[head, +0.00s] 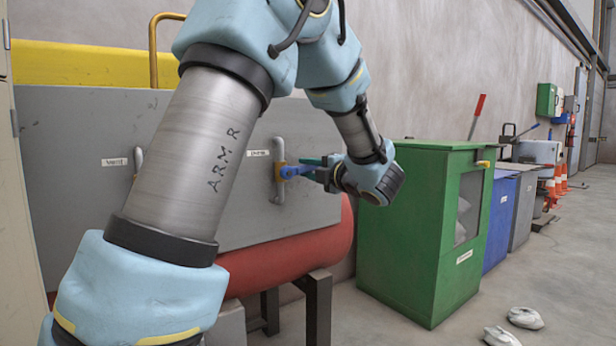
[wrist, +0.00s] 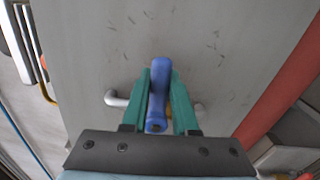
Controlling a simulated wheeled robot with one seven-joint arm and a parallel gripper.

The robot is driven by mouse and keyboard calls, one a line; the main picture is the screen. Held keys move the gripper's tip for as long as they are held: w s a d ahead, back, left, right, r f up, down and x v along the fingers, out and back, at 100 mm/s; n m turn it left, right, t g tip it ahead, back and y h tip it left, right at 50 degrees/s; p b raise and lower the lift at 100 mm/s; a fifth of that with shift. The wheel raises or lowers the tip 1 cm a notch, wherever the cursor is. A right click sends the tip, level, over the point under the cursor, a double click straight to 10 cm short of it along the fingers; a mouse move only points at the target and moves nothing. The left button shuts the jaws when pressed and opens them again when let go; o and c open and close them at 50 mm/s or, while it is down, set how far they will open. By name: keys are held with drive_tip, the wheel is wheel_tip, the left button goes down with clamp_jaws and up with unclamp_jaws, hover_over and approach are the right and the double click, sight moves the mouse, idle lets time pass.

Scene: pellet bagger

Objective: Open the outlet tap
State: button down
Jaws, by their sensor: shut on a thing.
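A tap with a blue lever (head: 295,171) and a brass-coloured body (head: 280,172) sits on a grey vertical pipe on the grey panel (head: 325,215). A small white label is beside it, too small to read surely. The lever stands out to the right of the pipe in the head view. My gripper (head: 318,169) reaches it from the right, with its green fingers shut on the lever. In the wrist view the blue lever (wrist: 157,95) lies between both fingers of my gripper (wrist: 159,75). The tap body is mostly hidden behind the lever and fingers there.
A second grey pipe (head: 138,158) with a label is further left, partly behind my arm. A red cylinder (head: 300,250) lies below the panel on a dark stand. A green cabinet (head: 400,235) stands close to the right.

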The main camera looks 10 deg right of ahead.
drive_tip(key=n+b, duration=0.1)
drive_tip(key=b, duration=0.1)
drive_tip(key=r+n+b, duration=0.1)
drive_tip(key=n+b, duration=0.2)
drive_tip(key=shift+s+a+r+b, duration=0.15)
drive_tip(key=shift+a+b, duration=0.1)
drive_tip(key=shift+b, duration=0.05)
drive_tip(key=n+b, duration=0.1)
drive_tip(key=r+n+b, duration=0.1)
drive_tip(key=b, duration=0.1)
drive_tip(key=a+r+n+b, duration=0.1)
drive_tip(key=b, duration=0.1)
drive_tip(key=shift+s+n, duration=0.25)
drive_tip(key=shift+n, duration=0.15)
drive_tip(key=shift+r, duration=0.15)
drive_tip(key=c, duration=0.7)
unclamp_jaws()
drive_tip(key=shift+a, duration=0.1)
drive_tip(key=shift+r+p, duration=0.1)
drive_tip(key=shift+p, duration=0.3)
